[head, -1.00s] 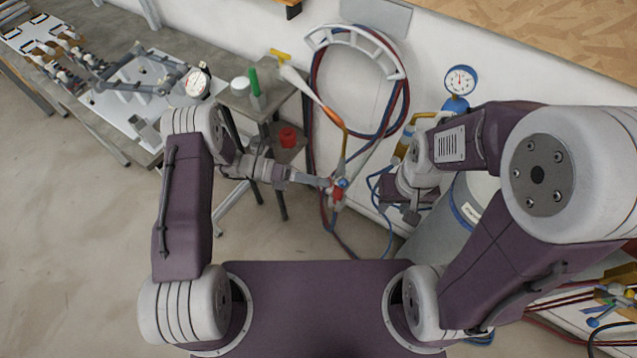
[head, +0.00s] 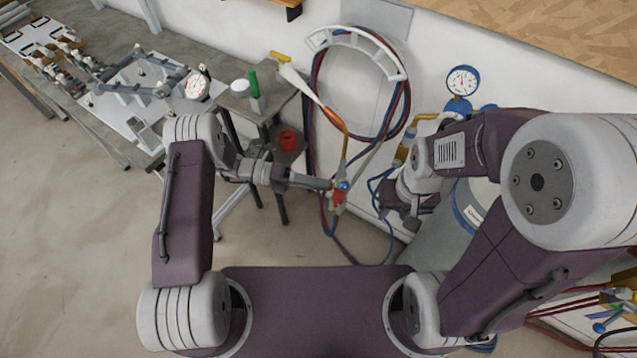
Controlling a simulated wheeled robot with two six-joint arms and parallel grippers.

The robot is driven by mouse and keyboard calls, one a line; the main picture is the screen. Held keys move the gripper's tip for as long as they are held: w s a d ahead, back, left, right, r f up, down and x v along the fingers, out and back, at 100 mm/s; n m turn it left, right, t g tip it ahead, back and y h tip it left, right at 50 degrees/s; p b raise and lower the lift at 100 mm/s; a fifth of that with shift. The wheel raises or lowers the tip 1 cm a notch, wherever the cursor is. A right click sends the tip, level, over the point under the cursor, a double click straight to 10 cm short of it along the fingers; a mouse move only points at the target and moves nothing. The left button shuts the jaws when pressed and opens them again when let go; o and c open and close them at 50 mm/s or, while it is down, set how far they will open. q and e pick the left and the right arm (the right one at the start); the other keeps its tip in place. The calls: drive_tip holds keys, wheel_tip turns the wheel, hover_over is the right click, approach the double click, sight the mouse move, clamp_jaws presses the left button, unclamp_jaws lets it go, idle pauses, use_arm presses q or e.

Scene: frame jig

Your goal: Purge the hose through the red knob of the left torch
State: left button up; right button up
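The left torch hangs in front of the wall, its brass tube (head: 345,150) running down to a small body with a red knob (head: 337,198) and a blue knob (head: 343,185). My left gripper (head: 328,186) reaches in from the left with its fingertips at the red knob. The fingers look closed together on it, though the contact is small in view. My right gripper (head: 408,219) is to the right of the torch, by the grey cylinder (head: 466,222). Its fingers are small and partly hidden by my arm, so their opening is unclear.
Red and blue hoses (head: 402,110) hang coiled on a white wall bracket (head: 352,40). A blue-rimmed gauge (head: 462,82) stands behind my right arm. A small side table (head: 238,98) holds a green bottle (head: 254,84); a red container (head: 289,140) sits below. The floor at left is clear.

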use_arm(q)
drive_tip(key=o, duration=0.4)
drive_tip(key=b+v, duration=0.2)
drive_tip(key=v, duration=0.7)
